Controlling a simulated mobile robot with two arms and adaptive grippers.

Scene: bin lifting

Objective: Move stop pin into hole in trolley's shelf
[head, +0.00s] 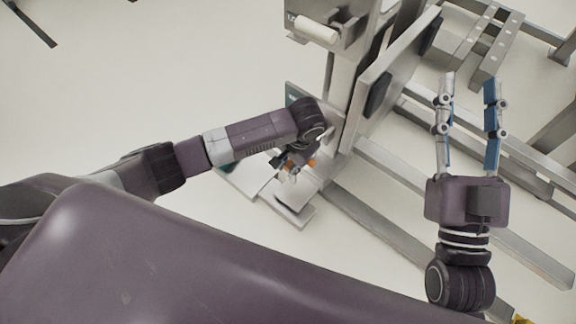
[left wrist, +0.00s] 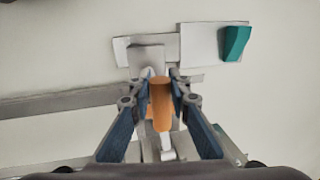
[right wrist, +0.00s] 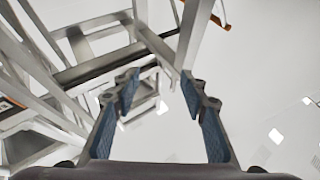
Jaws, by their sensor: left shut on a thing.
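The stop pin is an orange cylinder (left wrist: 161,103) between the blue-padded fingers of my left gripper (left wrist: 158,82) in the left wrist view. A pale rod shows below it. In the head view my left gripper (head: 292,165) is beside the trolley's upright, partly hidden by its own wrist, with bits of orange (head: 311,163) showing at the fingers. It is shut on the pin. Grey trolley plates (head: 292,205) lie below it; I cannot make out the hole. My right gripper (head: 469,79) is open and empty, fingers spread; it also shows in the right wrist view (right wrist: 159,75).
The trolley's metal upright (head: 345,90) and tilted panel (head: 392,80) stand right of my left gripper. Long metal rails (head: 400,170) run under my right arm. A metal frame (head: 485,45) is at the upper right.

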